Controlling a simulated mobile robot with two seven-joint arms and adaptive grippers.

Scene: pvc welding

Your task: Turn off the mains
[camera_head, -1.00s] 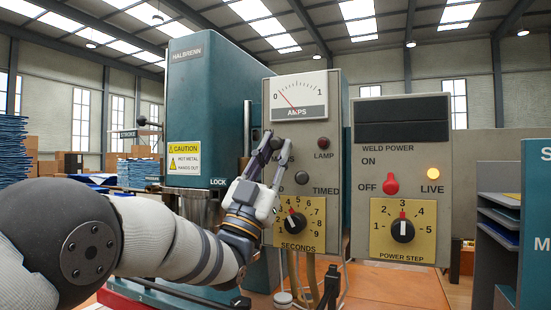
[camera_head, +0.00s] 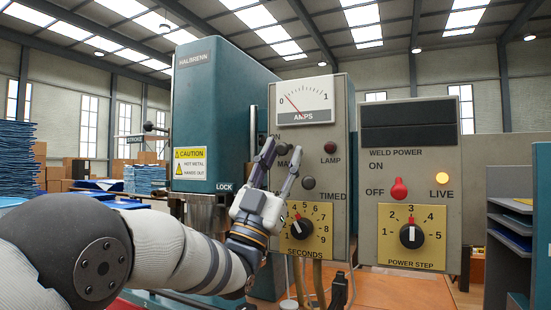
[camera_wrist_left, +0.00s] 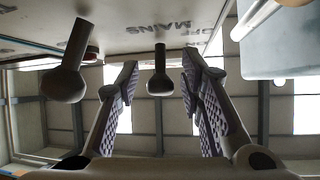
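The mains switch is a dark, round-ended toggle lever (camera_wrist_left: 159,80) below the lettering MAINS, which reads upside down in the left wrist view. In the head view its knob (camera_head: 282,148) shows between my left fingers, near the word ON on the grey panel; its label is partly covered. My left gripper (camera_head: 281,158) is open, its fingers pointing up at the panel. In the left wrist view the fingers (camera_wrist_left: 160,68) stand on either side of the lever, with gaps on both sides. My right gripper is out of view.
A second dark toggle (camera_wrist_left: 66,82) marked TIMED sits close by, below and right of the mains switch in the head view (camera_head: 308,183). The seconds dial (camera_head: 300,225) is below it. The weld power box (camera_head: 410,180) stands right; a teal machine housing (camera_head: 215,110) stands left.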

